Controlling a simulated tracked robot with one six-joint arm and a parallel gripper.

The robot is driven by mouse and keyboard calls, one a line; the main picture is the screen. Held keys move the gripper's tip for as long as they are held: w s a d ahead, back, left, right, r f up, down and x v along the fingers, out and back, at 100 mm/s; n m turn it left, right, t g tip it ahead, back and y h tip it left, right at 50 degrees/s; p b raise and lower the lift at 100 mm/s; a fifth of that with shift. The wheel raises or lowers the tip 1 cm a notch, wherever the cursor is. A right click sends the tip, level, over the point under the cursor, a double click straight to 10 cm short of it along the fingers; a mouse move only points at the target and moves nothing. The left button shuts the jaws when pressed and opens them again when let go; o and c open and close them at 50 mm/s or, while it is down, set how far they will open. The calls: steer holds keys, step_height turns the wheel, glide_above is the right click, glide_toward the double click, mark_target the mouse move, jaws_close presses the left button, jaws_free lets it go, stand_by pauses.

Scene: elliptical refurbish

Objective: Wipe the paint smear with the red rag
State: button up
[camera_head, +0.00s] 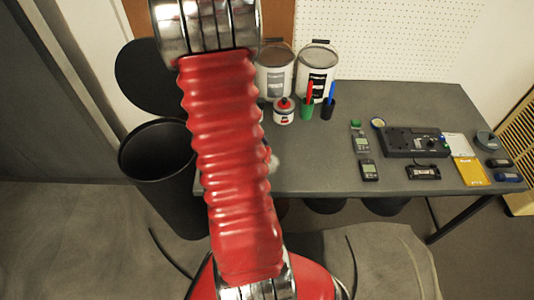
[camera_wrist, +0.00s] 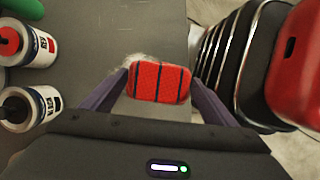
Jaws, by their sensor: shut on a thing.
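My gripper (camera_wrist: 157,86) is shut on the red rag (camera_wrist: 158,82), a red block-like pad with dark stripes, held between the two fingertips. Below it is the grey tabletop (camera_wrist: 100,65). A whitish paint smear (camera_wrist: 146,60) shows at the rag's far edge and upper left; the rag hides part of it. Whether the rag touches the table I cannot tell. In the head view my red arm hides the gripper and rag. A pale patch, likely the smear (camera_head: 274,163), shows just right of my arm on the table.
Small cans (camera_wrist: 38,42) (camera_wrist: 30,105) stand left of the gripper. Large paint cans (camera_head: 317,70) and pen cups (camera_head: 328,106) stand at the table's back. Devices, including a black box (camera_head: 412,142), lie right. A black bin (camera_head: 158,150) stands left of the table.

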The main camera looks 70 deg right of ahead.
steer(key=s, duration=0.3)
steer(key=shift+s+f, duration=0.15)
steer(key=shift+f, duration=0.05)
steer(key=shift+f, duration=0.15)
